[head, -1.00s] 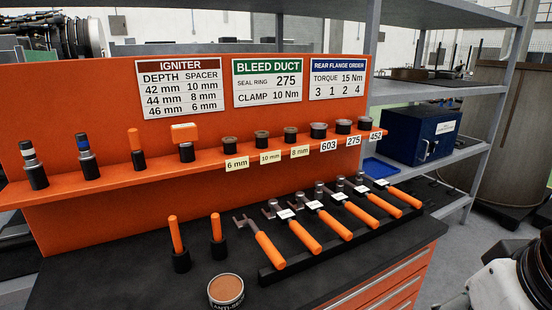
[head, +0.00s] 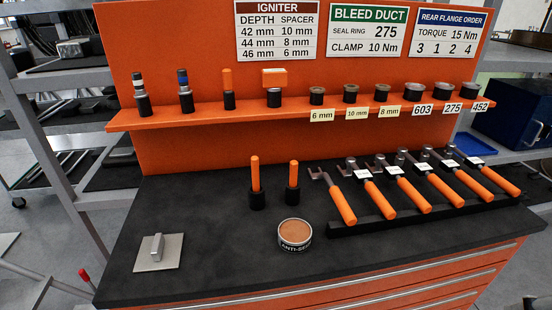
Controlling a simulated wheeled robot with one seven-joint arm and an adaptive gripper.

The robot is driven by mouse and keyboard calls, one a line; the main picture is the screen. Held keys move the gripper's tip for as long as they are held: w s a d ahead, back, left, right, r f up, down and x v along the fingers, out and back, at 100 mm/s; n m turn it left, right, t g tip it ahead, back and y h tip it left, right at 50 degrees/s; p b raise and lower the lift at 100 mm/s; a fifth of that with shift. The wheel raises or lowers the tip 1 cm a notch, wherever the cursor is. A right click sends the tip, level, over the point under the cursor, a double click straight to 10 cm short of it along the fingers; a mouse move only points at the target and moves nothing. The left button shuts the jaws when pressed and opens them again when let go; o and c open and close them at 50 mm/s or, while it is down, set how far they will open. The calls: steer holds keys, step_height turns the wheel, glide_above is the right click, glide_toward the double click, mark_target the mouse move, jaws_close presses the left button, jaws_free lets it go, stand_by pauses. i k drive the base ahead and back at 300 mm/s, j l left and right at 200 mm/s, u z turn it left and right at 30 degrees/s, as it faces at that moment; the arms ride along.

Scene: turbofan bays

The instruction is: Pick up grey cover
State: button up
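The grey cover (head: 158,252) is a flat, light grey square plate with a raised block handle on top. It lies on the left part of the black worktop (head: 205,215), near the front left edge, with nothing on it. My gripper is not in view.
An anti-seize tin (head: 295,233) and two orange-handled tools (head: 255,180) in black holders stand right of the cover. Several orange-handled wrenches (head: 380,196) lie in a rack at right. An orange shelf (head: 215,113) with small parts runs behind. The worktop around the cover is clear.

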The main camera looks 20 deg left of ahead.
mark_target(159, 253)
steer(key=u, duration=4.95)
steer(key=k, duration=0.5)
steer(key=k+z, duration=0.1)
steer(key=z, duration=2.8)
steer(key=i+j+z, duration=0.5)
steer(key=k+l, duration=0.05)
steer(key=k, duration=0.05)
